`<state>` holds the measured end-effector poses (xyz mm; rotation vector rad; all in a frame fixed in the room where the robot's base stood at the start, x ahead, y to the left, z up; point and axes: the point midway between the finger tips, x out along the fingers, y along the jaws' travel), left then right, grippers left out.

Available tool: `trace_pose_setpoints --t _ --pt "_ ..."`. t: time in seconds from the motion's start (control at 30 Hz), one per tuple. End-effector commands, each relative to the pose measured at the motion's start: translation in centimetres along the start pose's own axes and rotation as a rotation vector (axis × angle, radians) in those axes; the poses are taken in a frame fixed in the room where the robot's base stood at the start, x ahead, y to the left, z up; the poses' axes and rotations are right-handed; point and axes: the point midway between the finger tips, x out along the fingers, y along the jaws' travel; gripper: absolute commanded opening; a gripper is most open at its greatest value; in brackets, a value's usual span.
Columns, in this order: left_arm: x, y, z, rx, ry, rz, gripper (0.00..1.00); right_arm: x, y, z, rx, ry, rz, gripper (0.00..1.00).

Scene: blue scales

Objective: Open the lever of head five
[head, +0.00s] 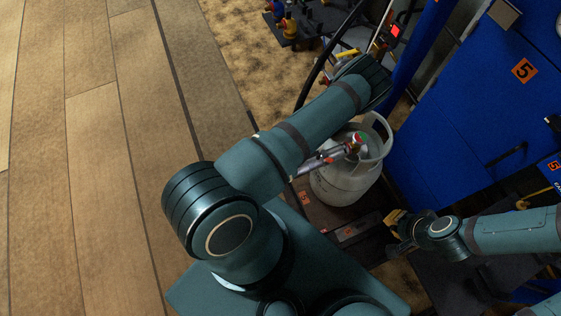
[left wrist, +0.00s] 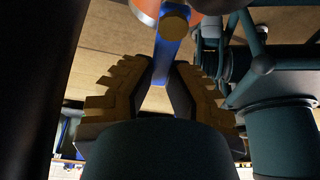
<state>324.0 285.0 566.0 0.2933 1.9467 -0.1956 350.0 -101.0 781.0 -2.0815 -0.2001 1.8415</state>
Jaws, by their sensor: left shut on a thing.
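In the left wrist view a blue bar, which looks like the lever (left wrist: 166,62), lies between the ridged yellow fingers of my left gripper (left wrist: 160,85), which is shut on it. An orange-red part and a round brown end show at the lever's top. In the head view my left arm hides the lever, and the left gripper's fingers are not clear. A grey and red filling head (head: 322,161) reaches the top of a white gas cylinder (head: 340,186). My right gripper (head: 391,232) is empty, its fingers apart, low beside the cylinder.
The cylinder stands on a dark scale with an orange 5 label (head: 305,198). A blue cabinet (head: 470,110) with an orange 5 sign (head: 524,70) rises at right. A black hose (head: 322,62) curves behind my left arm. The wooden floor (head: 90,150) at left is clear.

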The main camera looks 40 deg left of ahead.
Motion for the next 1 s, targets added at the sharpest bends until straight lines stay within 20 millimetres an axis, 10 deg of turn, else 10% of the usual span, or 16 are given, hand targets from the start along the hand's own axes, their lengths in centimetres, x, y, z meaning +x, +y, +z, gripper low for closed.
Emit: trace_pose_setpoints --t 0.87,0.9,1.0 --pt "0.15 0.78 -0.08 0.147 0.003 0.060 0.00 -0.22 -0.08 -0.13 0.001 0.003 0.000 0.00" --pt "0.14 0.78 -0.08 0.147 0.003 0.060 0.25 -0.22 -0.08 -0.13 0.001 0.003 0.000 0.00" --pt "0.12 0.79 -0.05 0.146 0.003 0.060 0.48 -0.23 -0.09 -0.13 0.001 0.003 0.000 0.00"
